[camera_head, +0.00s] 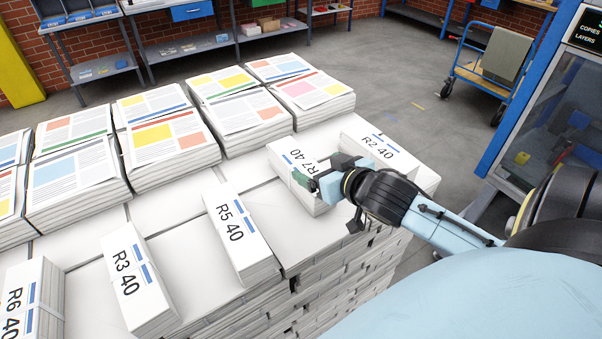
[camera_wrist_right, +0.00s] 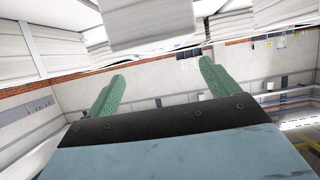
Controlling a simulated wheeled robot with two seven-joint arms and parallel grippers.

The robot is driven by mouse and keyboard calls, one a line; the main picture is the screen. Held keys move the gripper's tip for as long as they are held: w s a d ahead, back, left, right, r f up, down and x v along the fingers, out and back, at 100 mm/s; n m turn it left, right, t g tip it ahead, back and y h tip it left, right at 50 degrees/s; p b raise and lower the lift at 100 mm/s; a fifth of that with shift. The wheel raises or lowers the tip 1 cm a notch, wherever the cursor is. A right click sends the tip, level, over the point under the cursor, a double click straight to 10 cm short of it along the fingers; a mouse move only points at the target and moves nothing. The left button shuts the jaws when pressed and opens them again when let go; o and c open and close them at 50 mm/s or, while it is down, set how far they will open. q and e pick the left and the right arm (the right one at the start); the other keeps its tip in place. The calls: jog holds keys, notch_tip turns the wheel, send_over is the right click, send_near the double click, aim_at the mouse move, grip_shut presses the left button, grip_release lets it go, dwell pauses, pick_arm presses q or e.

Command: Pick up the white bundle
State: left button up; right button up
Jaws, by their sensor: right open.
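Several white bundles with printed labels lie on a paper stack. The R7 40 bundle (camera_head: 283,159) lies at the stack's right side, and my right gripper (camera_head: 316,178) is at its right part, partly covering its top and label. In the right wrist view the green fingers (camera_wrist_right: 161,72) are spread apart with nothing clearly gripped between them. The R2 40 bundle (camera_head: 378,146) lies just behind and right of my gripper. The R5 40 bundle (camera_head: 238,238), R3 40 bundle (camera_head: 137,278) and R6 40 bundle (camera_head: 35,300) lie to the left. My left gripper is out of view.
Piles of colourful newspapers (camera_head: 165,135) stand along the stack's back and left. A blue-framed machine (camera_head: 530,110) is at right, with a cart (camera_head: 490,65) behind. Shelves (camera_head: 180,45) line the brick wall. Bare paper shows between the bundles.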

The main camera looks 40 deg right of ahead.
aim_at(302, 163)
jog(key=shift+a+f+p+x, duration=0.1)
jog(key=shift+f+p+x, duration=0.05)
jog(key=shift+x, duration=0.85)
jog(key=shift+a+f+p+x, duration=0.1)
jog(key=shift+f+p+x, duration=0.05)
jog(key=shift+x, duration=0.85)
jog(key=shift+a+f+p+x, duration=0.1)
jog(key=shift+f+p+x, duration=0.05)
jog(key=shift+x, duration=0.85)
jog(key=shift+s, duration=0.15)
jog(key=c, duration=1.8)
jog(key=shift+r, duration=0.4)
grip_shut()
notch_tip(302, 163, up, 10)
jog(key=shift+f, duration=0.2)
